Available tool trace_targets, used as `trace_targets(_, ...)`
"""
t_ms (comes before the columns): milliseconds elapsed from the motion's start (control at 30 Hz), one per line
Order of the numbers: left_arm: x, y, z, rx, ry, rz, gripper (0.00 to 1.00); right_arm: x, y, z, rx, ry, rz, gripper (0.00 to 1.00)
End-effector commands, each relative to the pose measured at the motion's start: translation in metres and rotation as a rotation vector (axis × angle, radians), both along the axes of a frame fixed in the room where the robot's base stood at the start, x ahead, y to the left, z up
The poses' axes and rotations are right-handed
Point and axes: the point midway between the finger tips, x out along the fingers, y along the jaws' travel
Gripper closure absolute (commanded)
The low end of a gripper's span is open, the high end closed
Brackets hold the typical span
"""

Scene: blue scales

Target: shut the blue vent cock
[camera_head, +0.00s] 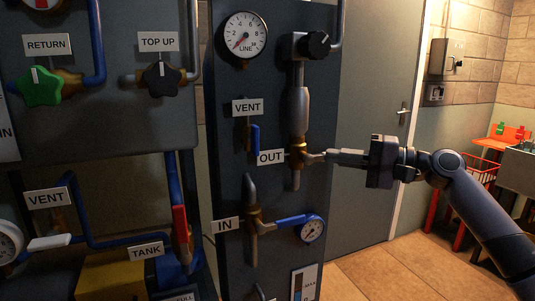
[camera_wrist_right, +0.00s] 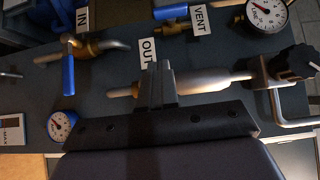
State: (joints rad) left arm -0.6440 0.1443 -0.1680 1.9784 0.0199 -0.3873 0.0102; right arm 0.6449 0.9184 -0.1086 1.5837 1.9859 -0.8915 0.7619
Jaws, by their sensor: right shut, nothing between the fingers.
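The blue vent cock (camera_head: 255,138) is on the grey panel, under the upper VENT label (camera_head: 247,107). Its blue lever hangs straight down. My right gripper (camera_head: 333,155) is shut and empty, to the right of the vent cock and level with the OUT label. Its tips are close to the brass OUT valve (camera_head: 301,154); I cannot tell whether they touch. It also shows in the right wrist view (camera_wrist_right: 160,85). My left gripper is not in view.
The IN valve (camera_head: 290,220) with a blue lever sits below. Another VENT label (camera_head: 46,197) is far left. Free floor (camera_head: 380,275) lies right.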

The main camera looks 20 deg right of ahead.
Motion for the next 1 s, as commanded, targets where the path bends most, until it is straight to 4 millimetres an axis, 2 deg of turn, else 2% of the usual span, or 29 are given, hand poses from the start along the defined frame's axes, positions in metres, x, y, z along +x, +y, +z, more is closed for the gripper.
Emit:
trace_targets(133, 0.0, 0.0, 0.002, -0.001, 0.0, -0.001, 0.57, 0.002, 0.003, 0.008, 0.016, 0.0, 0.009, 1.0)
trace_targets(267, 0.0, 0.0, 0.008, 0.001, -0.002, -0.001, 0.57, 0.014, 0.016, 0.009, 0.016, -0.002, 0.009, 1.0)
trace_targets(667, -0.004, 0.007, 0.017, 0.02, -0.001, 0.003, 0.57, 0.07, 0.076, 0.009, 0.014, -0.001, 0.009, 1.0)
trace_targets(800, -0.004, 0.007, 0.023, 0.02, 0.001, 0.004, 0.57, 0.066, 0.097, 0.007, 0.011, -0.001, 0.008, 1.0)
trace_targets(1000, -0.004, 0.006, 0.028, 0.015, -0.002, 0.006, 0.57, 0.066, 0.111, 0.005, 0.011, -0.001, 0.006, 1.0)
